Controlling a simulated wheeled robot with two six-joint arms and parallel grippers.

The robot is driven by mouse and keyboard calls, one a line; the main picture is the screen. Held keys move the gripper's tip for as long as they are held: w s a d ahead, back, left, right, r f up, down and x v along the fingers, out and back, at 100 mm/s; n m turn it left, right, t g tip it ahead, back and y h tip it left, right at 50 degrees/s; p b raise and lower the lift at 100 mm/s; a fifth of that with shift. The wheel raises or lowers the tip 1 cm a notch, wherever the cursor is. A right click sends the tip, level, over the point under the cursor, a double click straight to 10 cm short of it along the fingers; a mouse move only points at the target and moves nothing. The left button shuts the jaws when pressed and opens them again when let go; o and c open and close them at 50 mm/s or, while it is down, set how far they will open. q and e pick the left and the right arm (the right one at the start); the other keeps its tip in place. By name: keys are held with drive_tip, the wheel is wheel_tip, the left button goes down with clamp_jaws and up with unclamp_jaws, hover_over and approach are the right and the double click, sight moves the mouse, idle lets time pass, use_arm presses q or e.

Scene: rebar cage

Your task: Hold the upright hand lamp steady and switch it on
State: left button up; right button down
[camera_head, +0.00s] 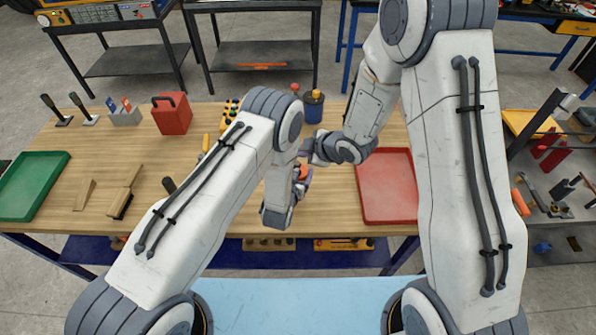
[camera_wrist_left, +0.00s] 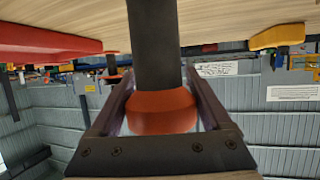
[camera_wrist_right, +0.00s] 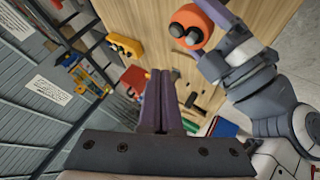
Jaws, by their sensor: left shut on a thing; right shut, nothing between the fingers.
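The hand lamp has an orange part and a dark cylindrical body. In the head view only a bit of its orange part (camera_head: 303,171) shows between my grippers. My left gripper (camera_head: 300,184) is shut around it above the table's front half. In the left wrist view the fingers flank the orange part (camera_wrist_left: 162,112), and the dark body (camera_wrist_left: 154,45) extends towards the wooden table. My right gripper (camera_wrist_right: 161,72) is shut and empty. In its view the orange end with dark round parts (camera_wrist_right: 198,24) is apart from its fingertips. I cannot tell whether the lamp is lit.
A red tray (camera_head: 370,218) lies right of my grippers and a green tray (camera_head: 17,207) at the far left. A red box (camera_head: 172,114), a blue cup (camera_head: 313,108) and yellow items stand at the back.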

sight(300, 175)
drive_tip(key=shift+f, duration=3.35)
drive_tip(key=shift+r, duration=0.45)
wheel_tip(300, 175, up, 6)
idle(0.4)
